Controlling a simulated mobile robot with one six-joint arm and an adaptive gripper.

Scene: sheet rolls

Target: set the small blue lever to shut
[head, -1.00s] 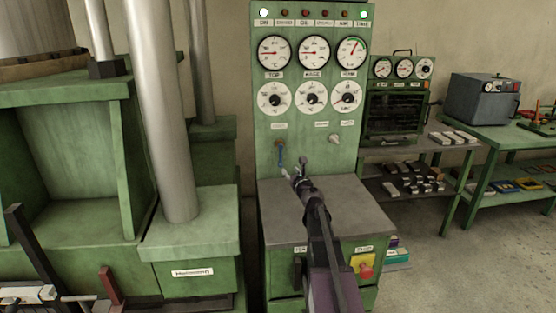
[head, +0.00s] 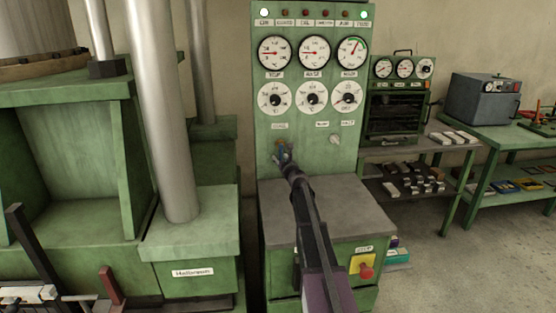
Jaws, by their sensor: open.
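The small blue lever (head: 281,147) is on the lower left of the green control panel (head: 310,158), under a small label (head: 280,126). Only a bit of blue shows; my gripper hides the rest, so I cannot tell its exact angle. My gripper (head: 283,153) is open, with its fingertips at the lever. Whether they touch it or stand just in front of it cannot be told.
A pale knob (head: 335,139) sits to the right on the same panel, below several gauges and dials. A grey worktop (head: 345,205) lies under my arm. A red button on a yellow plate (head: 364,267) is on the cabinet front. A thick column (head: 165,120) stands left.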

